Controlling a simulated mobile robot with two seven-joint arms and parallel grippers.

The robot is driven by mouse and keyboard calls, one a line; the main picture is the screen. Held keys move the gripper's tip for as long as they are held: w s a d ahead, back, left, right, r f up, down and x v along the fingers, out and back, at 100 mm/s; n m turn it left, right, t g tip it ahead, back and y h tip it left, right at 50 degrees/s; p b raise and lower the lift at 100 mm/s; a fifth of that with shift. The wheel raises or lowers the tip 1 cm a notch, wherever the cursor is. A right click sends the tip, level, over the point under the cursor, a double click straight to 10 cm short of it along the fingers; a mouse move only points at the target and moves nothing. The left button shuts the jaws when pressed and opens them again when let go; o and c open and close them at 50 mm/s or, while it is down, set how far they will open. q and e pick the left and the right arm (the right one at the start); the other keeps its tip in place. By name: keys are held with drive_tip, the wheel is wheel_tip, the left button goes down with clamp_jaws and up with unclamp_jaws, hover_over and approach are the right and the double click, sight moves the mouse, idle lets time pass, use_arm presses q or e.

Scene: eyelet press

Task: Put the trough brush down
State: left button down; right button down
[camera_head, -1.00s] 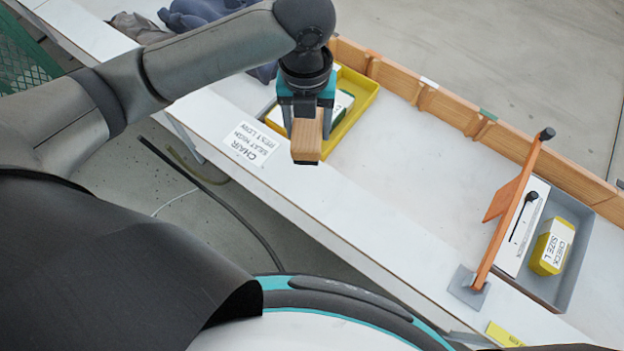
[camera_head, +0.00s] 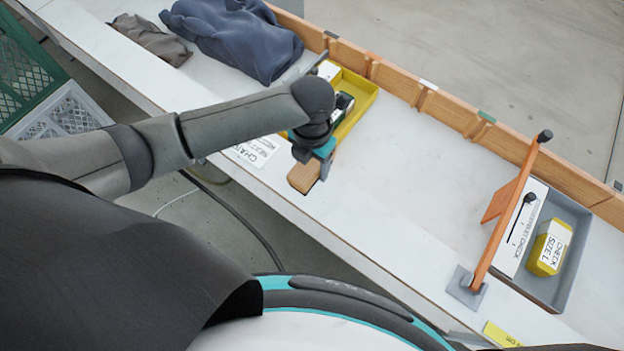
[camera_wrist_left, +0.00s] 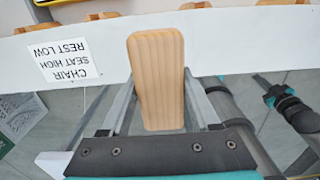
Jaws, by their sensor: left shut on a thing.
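The trough brush shows as a pale wooden block (camera_head: 303,176) near the front edge of the white bench. My left gripper (camera_head: 318,160) is shut on it, with the arm reaching in from the left. In the left wrist view the wooden block (camera_wrist_left: 156,70) stands between the fingers of my left gripper (camera_wrist_left: 160,103), its far end over the white bench. The brush's underside is hidden, and I cannot tell whether it touches the bench. My right gripper is not in view.
A yellow tray (camera_head: 362,98) lies just behind the gripper, beside a printed card (camera_head: 257,151). Blue cloth (camera_head: 245,40) lies at the back left. An orange upright (camera_head: 505,215) and a grey tray (camera_head: 573,235) stand at the right. The bench middle (camera_head: 410,180) is clear.

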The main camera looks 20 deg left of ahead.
sight(312, 161)
use_arm(q)
drive_tip(key=shift+f+b, duration=0.6)
drive_tip(key=shift+f, duration=3.4)
drive_tip(key=shift+f, duration=0.15)
drive_tip(key=shift+c, duration=0.6)
unclamp_jaws()
drive_tip(key=shift+r, duration=0.2)
wheel_tip(312, 161, up, 12)
drive_tip(key=shift+f+p, duration=0.1)
drive_tip(key=shift+p, duration=0.95)
